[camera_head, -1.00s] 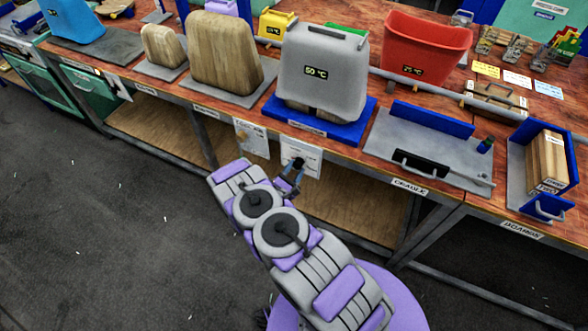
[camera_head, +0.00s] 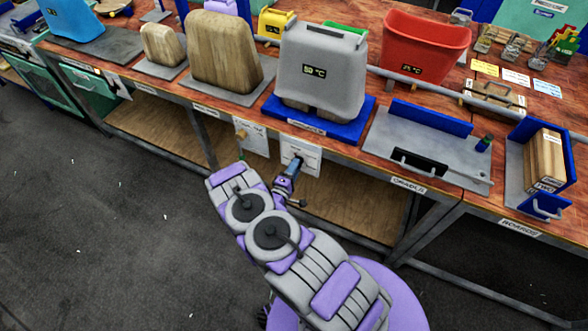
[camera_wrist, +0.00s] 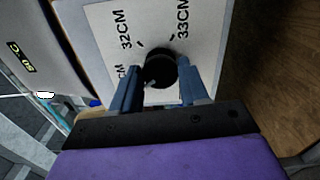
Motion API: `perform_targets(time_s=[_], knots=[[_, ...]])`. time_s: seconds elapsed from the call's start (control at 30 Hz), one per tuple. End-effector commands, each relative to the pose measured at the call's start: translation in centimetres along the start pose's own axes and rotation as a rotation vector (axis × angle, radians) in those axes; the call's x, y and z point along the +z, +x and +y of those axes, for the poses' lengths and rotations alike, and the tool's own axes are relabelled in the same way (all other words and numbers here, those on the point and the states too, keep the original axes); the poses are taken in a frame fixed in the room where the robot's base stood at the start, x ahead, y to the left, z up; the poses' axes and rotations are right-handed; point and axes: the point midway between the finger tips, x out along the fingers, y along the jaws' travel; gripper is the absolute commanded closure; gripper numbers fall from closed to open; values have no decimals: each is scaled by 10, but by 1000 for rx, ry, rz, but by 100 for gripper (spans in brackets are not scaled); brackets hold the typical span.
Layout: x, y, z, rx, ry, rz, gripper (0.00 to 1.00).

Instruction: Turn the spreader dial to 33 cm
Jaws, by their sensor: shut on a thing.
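The spreader dial is a round black knob (camera_wrist: 161,67) on a white panel, between the fingers in the wrist view. Printed marks "32CM" (camera_wrist: 125,29) and "33CM" (camera_wrist: 182,18) stand around it, with another partly cut label at the left. A small light spot shows at the knob's lower left; I cannot tell clearly where the dial points. My gripper (camera_wrist: 165,82) has its blue fingers on either side of the knob and is shut on it. In the head view my gripper (camera_head: 295,165) is at the white dial panel (camera_head: 312,154) on the bench front and hides the knob.
Above the panel, a grey press (camera_head: 322,68) reading 50 °C stands on a blue base on the wooden bench. Another white panel (camera_head: 253,140) with a brass-coloured part is just left. A lower wooden shelf (camera_head: 345,207) lies below. The floor at left is clear.

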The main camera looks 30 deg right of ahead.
Motion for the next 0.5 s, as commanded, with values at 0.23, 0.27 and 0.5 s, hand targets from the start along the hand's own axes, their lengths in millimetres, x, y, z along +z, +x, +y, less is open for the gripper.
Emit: perform_targets(time_s=[0.23,0.27,0.5], knots=[[-1,0,-2,-3,232,2,86],[-1,0,-2,-3,261,2,86],[-1,0,-4,-5,488,2,86]])
